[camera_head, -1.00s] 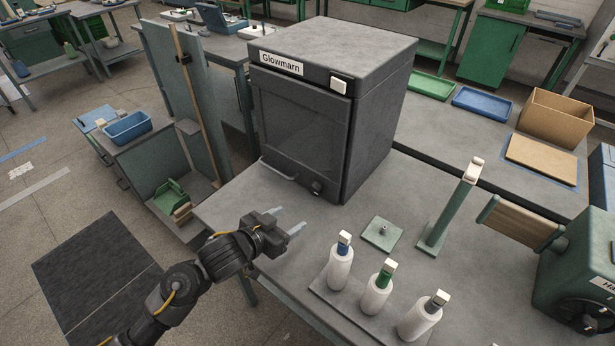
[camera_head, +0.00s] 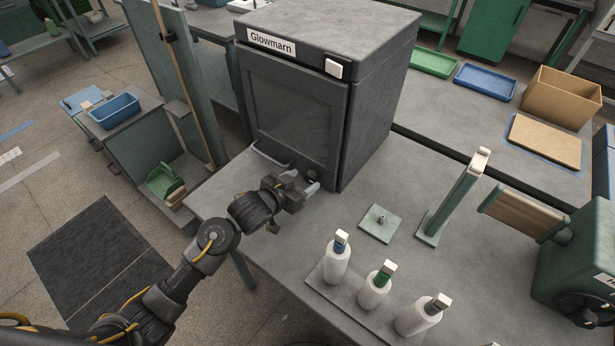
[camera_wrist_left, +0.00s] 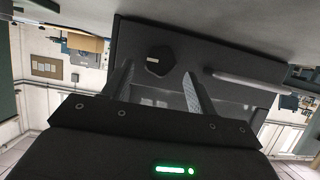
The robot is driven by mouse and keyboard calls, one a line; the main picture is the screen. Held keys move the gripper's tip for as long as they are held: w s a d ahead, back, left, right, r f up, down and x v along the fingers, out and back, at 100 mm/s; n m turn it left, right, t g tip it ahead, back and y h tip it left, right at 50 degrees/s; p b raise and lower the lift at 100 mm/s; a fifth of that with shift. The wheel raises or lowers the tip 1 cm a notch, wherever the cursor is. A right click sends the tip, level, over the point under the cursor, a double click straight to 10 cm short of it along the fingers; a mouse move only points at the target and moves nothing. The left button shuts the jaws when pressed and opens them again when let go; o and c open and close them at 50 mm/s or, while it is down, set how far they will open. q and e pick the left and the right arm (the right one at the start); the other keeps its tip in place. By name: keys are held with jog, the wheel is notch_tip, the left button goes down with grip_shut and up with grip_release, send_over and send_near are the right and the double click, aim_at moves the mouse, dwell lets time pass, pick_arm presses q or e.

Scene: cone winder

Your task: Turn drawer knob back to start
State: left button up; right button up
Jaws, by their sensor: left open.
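The dark grey Glowmarn cabinet (camera_head: 300,100) stands on the bench. Its small dark knob (camera_head: 312,178) is low on the front at the right, partly hidden by my gripper in the head view. In the left wrist view the knob (camera_wrist_left: 158,62) is a black disc with a pale mark, on the front panel. My left gripper (camera_head: 303,184) is open and empty, just in front of the knob. In the wrist view its two fingers point at the panel, with the knob between their tips and a gap on each side. My right gripper does not show.
A bar handle (camera_head: 268,157) is left of the knob; it also shows in the wrist view (camera_wrist_left: 250,82). Three white bottles (camera_head: 375,288) stand on a board in front. A green plate with a peg (camera_head: 380,222) lies to the right.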

aim_at(311, 176)
pick_arm(q)
jog(key=shift+x, duration=1.4)
jog(key=shift+s, duration=0.1)
jog(key=shift+r, duration=0.1)
jog(key=c, duration=1)
